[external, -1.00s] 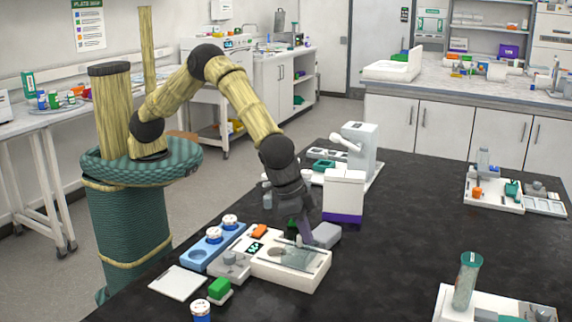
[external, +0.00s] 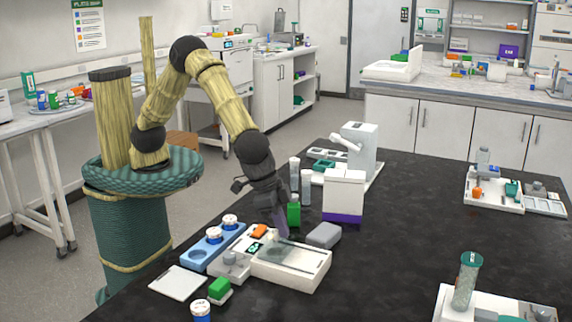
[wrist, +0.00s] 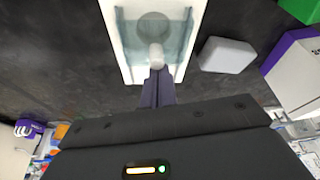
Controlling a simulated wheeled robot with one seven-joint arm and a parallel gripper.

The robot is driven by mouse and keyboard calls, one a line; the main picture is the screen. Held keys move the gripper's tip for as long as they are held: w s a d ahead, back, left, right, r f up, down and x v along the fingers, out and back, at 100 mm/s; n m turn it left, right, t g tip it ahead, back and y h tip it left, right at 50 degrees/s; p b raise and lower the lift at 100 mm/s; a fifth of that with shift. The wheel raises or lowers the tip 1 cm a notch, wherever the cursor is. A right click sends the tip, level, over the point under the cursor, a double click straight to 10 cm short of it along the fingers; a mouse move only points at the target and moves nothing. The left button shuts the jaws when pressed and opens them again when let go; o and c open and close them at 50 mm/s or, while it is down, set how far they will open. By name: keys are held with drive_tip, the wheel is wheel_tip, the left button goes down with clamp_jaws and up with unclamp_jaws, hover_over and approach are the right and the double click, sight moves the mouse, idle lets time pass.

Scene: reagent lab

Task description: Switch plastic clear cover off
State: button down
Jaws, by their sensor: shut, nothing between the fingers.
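The white device (external: 310,277) with a small dark display lies on the black table. A clear, slightly teal plastic cover (external: 290,257) lies over its round plate. In the wrist view the cover (wrist: 185,32) shows over a pale disc, with a whitish knob (wrist: 156,55) near its lower edge. My gripper (external: 283,236) points down at the back edge of the device, near the cover. Its fingers (wrist: 157,76) are together and empty, with the tips close to the knob. I cannot tell whether they touch it.
A grey block (external: 323,236) sits right of the device, and a green box (external: 293,214) stands behind it. A blue rack (external: 198,255) with white-capped vials is at left. A white and purple box (external: 343,195) stands farther back.

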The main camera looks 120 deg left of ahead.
sight(285, 240)
drive_tip(key=shift+w+a+p, duration=0.25)
drive_tip(key=shift+w+p, duration=0.3)
drive_tip(key=shift+w, duration=0.4)
drive_tip(key=shift+w+a+p, duration=0.25)
drive_tip(key=shift+w+p, duration=0.25)
drive_tip(key=shift+w, duration=0.4)
drive_tip(key=a+b+v, duration=0.1)
drive_tip(key=v, duration=0.9)
drive_tip(key=shift+d, duration=0.5)
drive_tip(key=s+a+m+p, duration=0.1)
drive_tip(key=s+a, duration=0.4)
drive_tip(key=s, duration=0.4)
drive_tip(key=s+a+r+m+p, duration=0.1)
drive_tip(key=s+a, duration=0.4)
drive_tip(key=s, duration=0.5)
drive_tip(key=s+a+r+m+g+h+p, duration=0.1)
drive_tip(key=s+a+p, duration=0.2)
drive_tip(key=s, duration=0.6)
drive_tip(key=shift+s+a, duration=0.2)
drive_tip(key=shift+a, duration=0.85)
drive_tip(key=c, duration=2.2)
unclamp_jaws()
